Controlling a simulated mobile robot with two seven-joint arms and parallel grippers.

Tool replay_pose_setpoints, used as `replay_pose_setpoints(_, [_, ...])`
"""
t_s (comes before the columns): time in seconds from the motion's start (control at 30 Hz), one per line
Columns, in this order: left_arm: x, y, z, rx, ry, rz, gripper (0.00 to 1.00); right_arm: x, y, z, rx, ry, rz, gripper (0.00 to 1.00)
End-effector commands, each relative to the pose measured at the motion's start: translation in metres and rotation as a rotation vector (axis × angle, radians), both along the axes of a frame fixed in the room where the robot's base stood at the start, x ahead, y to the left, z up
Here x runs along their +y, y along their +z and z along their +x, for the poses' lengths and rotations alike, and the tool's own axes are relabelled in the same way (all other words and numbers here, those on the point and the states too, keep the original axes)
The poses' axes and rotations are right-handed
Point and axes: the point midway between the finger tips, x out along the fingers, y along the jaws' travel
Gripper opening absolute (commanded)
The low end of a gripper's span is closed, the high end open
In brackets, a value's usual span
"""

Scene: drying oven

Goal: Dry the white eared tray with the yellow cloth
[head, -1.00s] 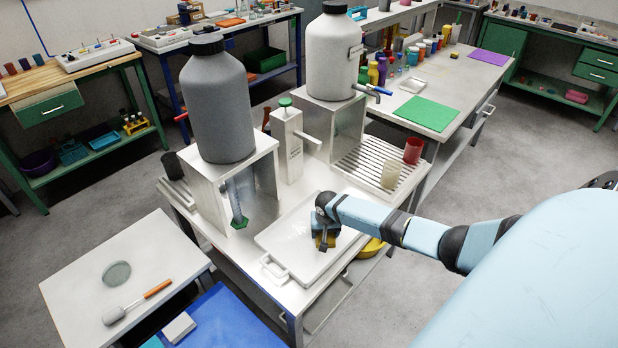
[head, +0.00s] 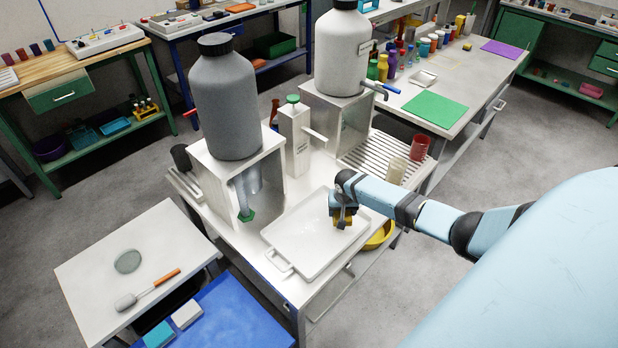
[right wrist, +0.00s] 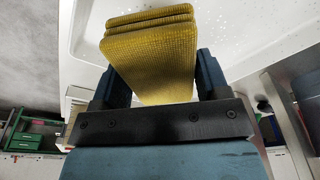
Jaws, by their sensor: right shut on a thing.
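The white eared tray (head: 305,240) lies flat on the metal table in the head view, with one ear handle toward the front left. My right gripper (head: 343,217) is over the tray's right part and is shut on the folded yellow cloth (right wrist: 150,50). In the right wrist view the cloth sits between the two fingers, and the white tray surface (right wrist: 235,30) behind it carries many small droplets. In the head view a little of the cloth shows below the gripper; whether it touches the tray is not clear. My left gripper is not in view.
A grey jug (head: 228,100) on a metal stand and a white dispenser (head: 296,135) stand behind the tray. A ribbed drainer with a red cup (head: 419,147) and a beige cup (head: 397,170) is at the back right.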

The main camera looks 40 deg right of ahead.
Motion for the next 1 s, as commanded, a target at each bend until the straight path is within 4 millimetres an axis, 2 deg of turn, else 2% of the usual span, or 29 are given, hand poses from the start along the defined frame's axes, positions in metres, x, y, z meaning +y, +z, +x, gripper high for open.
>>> replay_pose_setpoints(0.03, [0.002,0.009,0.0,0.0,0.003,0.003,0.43,-0.001,0.01,0.001,0.0,-0.001,0.0,0.5])
replay_pose_setpoints(0.3, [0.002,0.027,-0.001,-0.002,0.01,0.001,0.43,-0.006,0.032,0.003,0.0,0.001,0.0,0.5])
replay_pose_setpoints(1.0, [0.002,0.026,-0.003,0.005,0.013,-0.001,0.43,-0.003,0.032,0.004,0.001,0.012,0.0,0.5])
